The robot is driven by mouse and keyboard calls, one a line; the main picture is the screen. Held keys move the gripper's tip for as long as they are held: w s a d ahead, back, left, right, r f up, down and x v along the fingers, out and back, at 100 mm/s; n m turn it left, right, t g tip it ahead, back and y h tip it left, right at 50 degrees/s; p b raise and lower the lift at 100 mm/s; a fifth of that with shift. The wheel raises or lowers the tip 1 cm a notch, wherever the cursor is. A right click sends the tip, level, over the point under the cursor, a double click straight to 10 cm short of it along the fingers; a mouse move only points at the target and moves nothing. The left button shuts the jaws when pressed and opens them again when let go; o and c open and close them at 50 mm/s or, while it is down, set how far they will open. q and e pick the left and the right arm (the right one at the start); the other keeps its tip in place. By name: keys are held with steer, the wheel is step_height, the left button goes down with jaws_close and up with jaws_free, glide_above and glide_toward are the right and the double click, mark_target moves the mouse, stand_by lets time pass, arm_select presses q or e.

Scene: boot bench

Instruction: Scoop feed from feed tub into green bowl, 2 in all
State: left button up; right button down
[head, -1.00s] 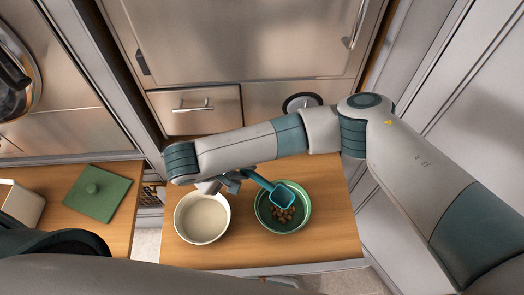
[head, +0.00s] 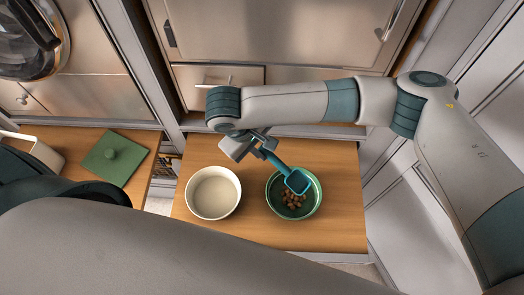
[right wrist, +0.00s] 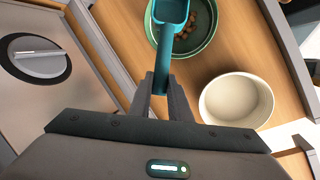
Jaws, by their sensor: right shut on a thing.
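My right gripper (head: 262,147) is shut on the handle of a teal scoop (head: 297,181). The scoop's head is over the green bowl (head: 272,203), toward its far right side. No feed can be made out in the scoop. Brown feed pieces (head: 292,202) lie in the bottom of the green bowl. In the right wrist view, the fingers (right wrist: 163,88) close on the scoop handle (right wrist: 163,68). A cream tub (head: 45,152), perhaps the feed tub, stands at the left, partly behind my left arm; its contents are hidden. My left gripper is out of view.
A cream bowl (head: 213,193) stands left of the green bowl on the wooden top (head: 240,235). It shows no feed pieces. Metal cabinet fronts rise behind.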

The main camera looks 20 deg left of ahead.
steer(key=g, duration=0.1)
steer(key=r+g+b, duration=0.1)
steer(key=w+n+g+y, duration=0.1)
steer(key=shift+d+r, duration=0.25)
steer(key=shift+r, duration=0.25)
